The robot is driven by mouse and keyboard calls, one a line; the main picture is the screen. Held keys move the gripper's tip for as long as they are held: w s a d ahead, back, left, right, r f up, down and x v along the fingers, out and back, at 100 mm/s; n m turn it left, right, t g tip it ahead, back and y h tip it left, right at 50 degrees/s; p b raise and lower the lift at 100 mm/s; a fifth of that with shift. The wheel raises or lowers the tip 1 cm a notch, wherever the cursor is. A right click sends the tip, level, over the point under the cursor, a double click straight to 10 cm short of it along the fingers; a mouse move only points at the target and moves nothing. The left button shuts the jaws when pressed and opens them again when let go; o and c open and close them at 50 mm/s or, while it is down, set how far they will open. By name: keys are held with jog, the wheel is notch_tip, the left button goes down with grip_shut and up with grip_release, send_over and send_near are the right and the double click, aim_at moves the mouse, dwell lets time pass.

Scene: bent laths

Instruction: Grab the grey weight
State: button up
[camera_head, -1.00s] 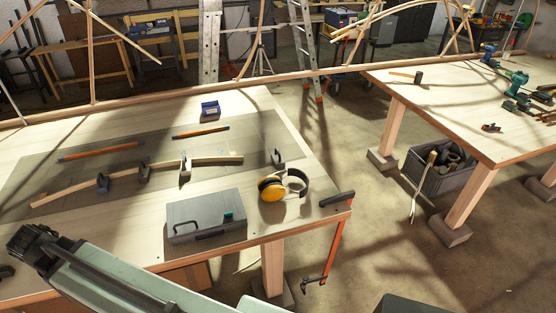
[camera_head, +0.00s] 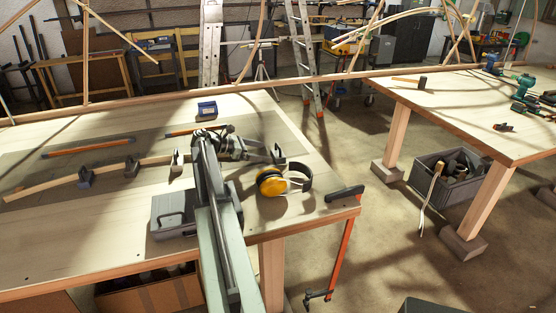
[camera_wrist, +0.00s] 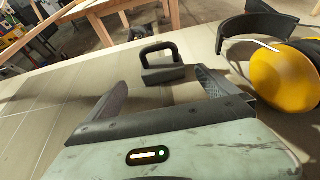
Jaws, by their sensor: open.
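The grey weight (camera_head: 279,154), a small dark block with a loop handle, stands on the table to the right of the lath's end. In the wrist view the weight (camera_wrist: 164,66) is upright, just beyond my fingertips and roughly centred between them. My gripper (camera_head: 262,150) is open and empty, low over the table, its fingers pointing at the weight. In the wrist view my gripper (camera_wrist: 160,84) shows a finger on each side with a clear gap between. Whether a finger touches the weight cannot be told in the head view.
Yellow earmuffs (camera_head: 271,183) lie close to the right of my gripper. A grey case (camera_head: 172,215) is partly hidden behind my arm. A bent lath (camera_head: 55,185) with other weights (camera_head: 131,167) lies left. A blue box (camera_head: 207,108) stands behind. A clamp (camera_head: 345,192) grips the table corner.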

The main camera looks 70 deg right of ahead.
aim_at(275, 153)
jog(key=b+x, duration=0.2)
jog(key=x, duration=0.5)
jog(key=shift+s, duration=0.35)
jog(key=shift+r, duration=0.1)
